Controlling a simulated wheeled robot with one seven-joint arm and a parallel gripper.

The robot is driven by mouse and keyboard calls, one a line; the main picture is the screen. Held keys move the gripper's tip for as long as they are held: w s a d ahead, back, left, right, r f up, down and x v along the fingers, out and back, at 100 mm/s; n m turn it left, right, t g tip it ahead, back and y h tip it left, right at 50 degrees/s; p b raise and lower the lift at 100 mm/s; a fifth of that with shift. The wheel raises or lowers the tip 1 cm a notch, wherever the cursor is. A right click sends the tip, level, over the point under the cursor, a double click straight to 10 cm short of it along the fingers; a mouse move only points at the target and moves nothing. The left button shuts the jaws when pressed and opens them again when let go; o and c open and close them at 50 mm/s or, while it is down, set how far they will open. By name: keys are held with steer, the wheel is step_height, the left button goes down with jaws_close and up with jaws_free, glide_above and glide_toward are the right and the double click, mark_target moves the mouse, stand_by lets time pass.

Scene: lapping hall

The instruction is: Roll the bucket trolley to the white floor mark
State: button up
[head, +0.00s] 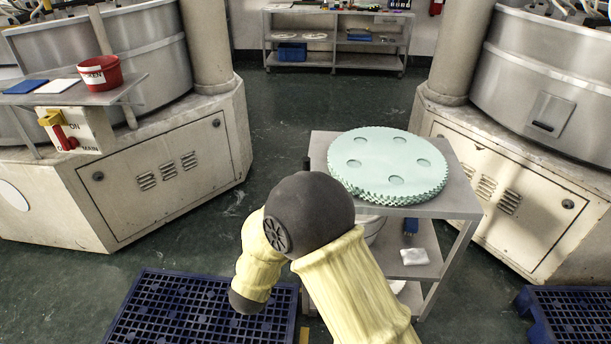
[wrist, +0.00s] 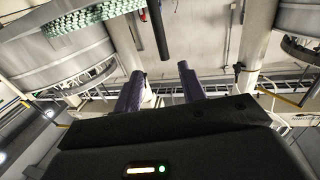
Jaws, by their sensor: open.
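A grey trolley (head: 322,150) stands right of centre in the head view, with a stack of pale green toothed discs (head: 388,165) on top. A short black post (head: 306,163) rises at its left edge. A pale rounded thing, perhaps a bucket, is partly hidden behind my arm on its lower part. My gripper (wrist: 160,72) is open in the wrist view, its purple fingers apart. A dark bar (wrist: 157,28) shows beyond and between the fingertips; I cannot tell if it touches them. The disc teeth (wrist: 80,38) show at upper left. I cannot make out a white floor mark.
Blue pallets lie at front left (head: 190,312) and front right (head: 575,312). Cream machine bases stand left (head: 150,185) and right (head: 525,205). A shelf unit (head: 338,57) stands at the back. The dark green floor (head: 290,110) between the machines is clear.

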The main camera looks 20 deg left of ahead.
steer(key=w, duration=1.1)
steer(key=w+p, duration=0.1)
steer(key=w, duration=0.5)
steer(key=shift+w+a, duration=0.3)
steer(key=shift+a, duration=0.05)
steer(key=shift+c, duration=0.4)
jaws_close()
